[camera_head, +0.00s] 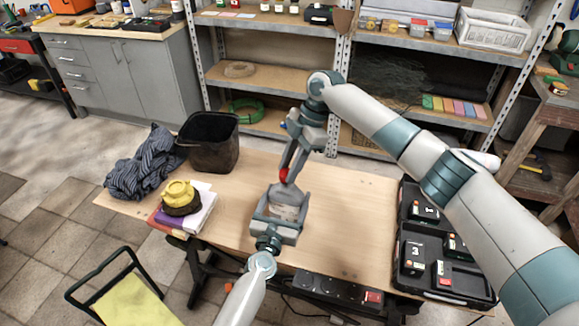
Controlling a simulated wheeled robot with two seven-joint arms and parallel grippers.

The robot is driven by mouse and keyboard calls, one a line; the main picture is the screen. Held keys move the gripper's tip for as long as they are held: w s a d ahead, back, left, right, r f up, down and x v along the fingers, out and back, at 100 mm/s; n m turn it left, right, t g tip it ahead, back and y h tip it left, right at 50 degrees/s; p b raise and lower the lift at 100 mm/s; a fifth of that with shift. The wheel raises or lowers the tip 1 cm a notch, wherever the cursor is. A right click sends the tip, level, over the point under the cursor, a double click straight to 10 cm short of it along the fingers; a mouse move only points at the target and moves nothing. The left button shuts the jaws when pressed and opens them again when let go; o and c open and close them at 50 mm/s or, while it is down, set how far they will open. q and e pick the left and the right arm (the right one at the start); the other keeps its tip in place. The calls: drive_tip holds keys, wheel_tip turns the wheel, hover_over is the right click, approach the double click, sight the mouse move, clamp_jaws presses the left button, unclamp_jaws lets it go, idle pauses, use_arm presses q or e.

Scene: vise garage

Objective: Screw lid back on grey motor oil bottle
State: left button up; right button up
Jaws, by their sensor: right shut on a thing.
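The grey bottle (285,211) stands on the wooden table; a pale label patch shows between the fingers of my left gripper (281,212). That gripper reaches in from the bottom edge with its fingers around the bottle. Whether they press on it cannot be told. My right gripper (287,167) comes down from above and is shut on a small red lid (284,174). The lid is just above the bottle in the picture; whether it touches the bottle's top is unclear. The bottle's neck is mostly hidden.
A black bin (211,145), a striped cloth (146,165) and a yellow-and-dark object (180,197) on books (200,214) occupy the table's left side. An open black case (412,232) with several modules lies at the right. The table between bottle and case is clear.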

drive_tip(key=shift+f, duration=0.55)
idle(0.4)
